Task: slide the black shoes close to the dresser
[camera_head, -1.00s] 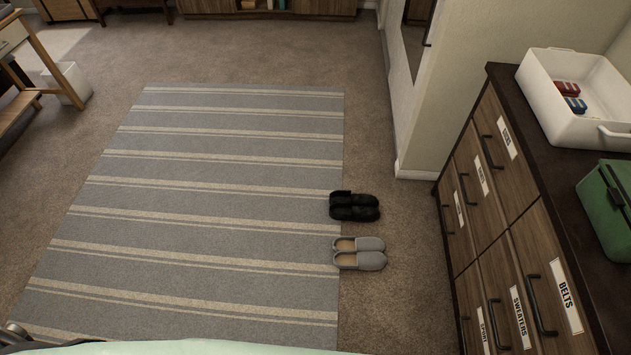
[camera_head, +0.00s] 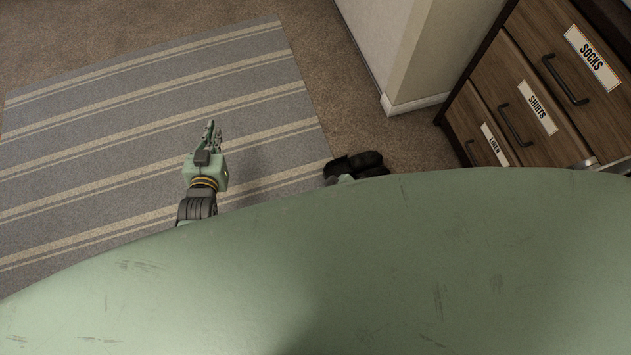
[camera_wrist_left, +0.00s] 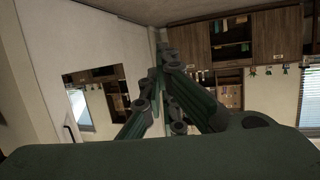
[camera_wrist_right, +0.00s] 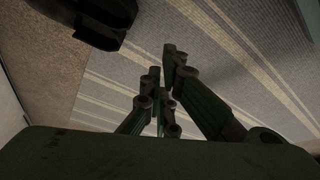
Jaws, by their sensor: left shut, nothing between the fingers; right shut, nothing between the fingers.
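The black shoes (camera_head: 358,163) lie by the rug's right edge in the head view, partly hidden behind my green body. A black shoe (camera_wrist_right: 85,18) also shows at the upper left of the right wrist view, cut off by the frame, apart from my right gripper (camera_wrist_right: 163,62), which is shut and empty. The dresser (camera_head: 530,95) stands to the right of the shoes, with bare carpet between. My left gripper (camera_head: 210,133) is shut and empty above the rug, left of the shoes. It also shows in the left wrist view (camera_wrist_left: 164,65).
The striped rug (camera_head: 150,110) covers the floor at left. A white wall corner (camera_head: 400,75) stands beyond the carpet, left of the dresser. Carpet (camera_head: 405,145) between shoes and dresser looks clear. The left wrist view faces shelves (camera_wrist_left: 235,40) and a mirror (camera_wrist_left: 100,90).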

